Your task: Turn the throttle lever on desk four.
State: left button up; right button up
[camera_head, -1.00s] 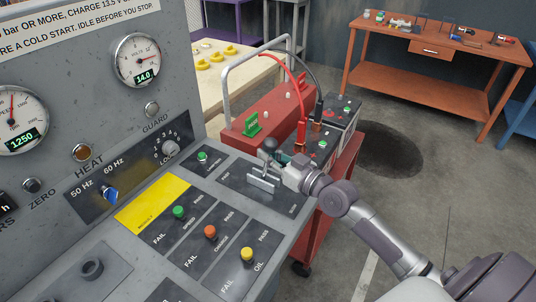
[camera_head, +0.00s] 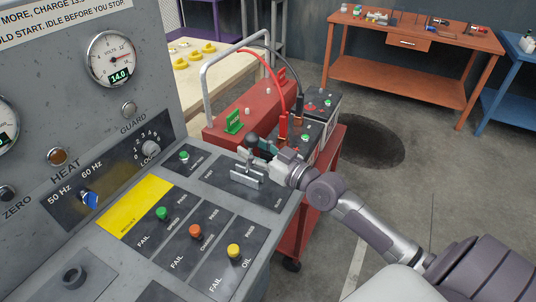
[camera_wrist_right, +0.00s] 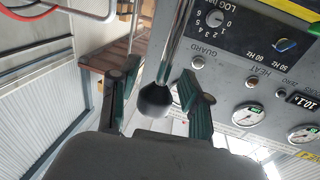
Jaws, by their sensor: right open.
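The throttle lever has a dark ball knob (camera_head: 252,139) and stands in a pale slotted plate (camera_head: 247,176) at the far right of the grey desk. My right gripper (camera_head: 262,150) comes in from the right at the knob's height. In the right wrist view the lever's dark knob (camera_wrist_right: 154,101) and its metal rod sit between the two green-edged fingers of my right gripper (camera_wrist_right: 157,98). The fingers are apart, with gaps showing on both sides of the knob. My left gripper is out of view.
Green, orange and yellow buttons (camera_head: 234,251) line the desk. A red cart (camera_head: 325,172) with batteries stands close behind the lever. Open floor lies to the right.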

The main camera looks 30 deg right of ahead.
jog(key=v, duration=1.1)
jog(key=shift+s+r, duration=0.2)
jog(key=shift+s, duration=0.15)
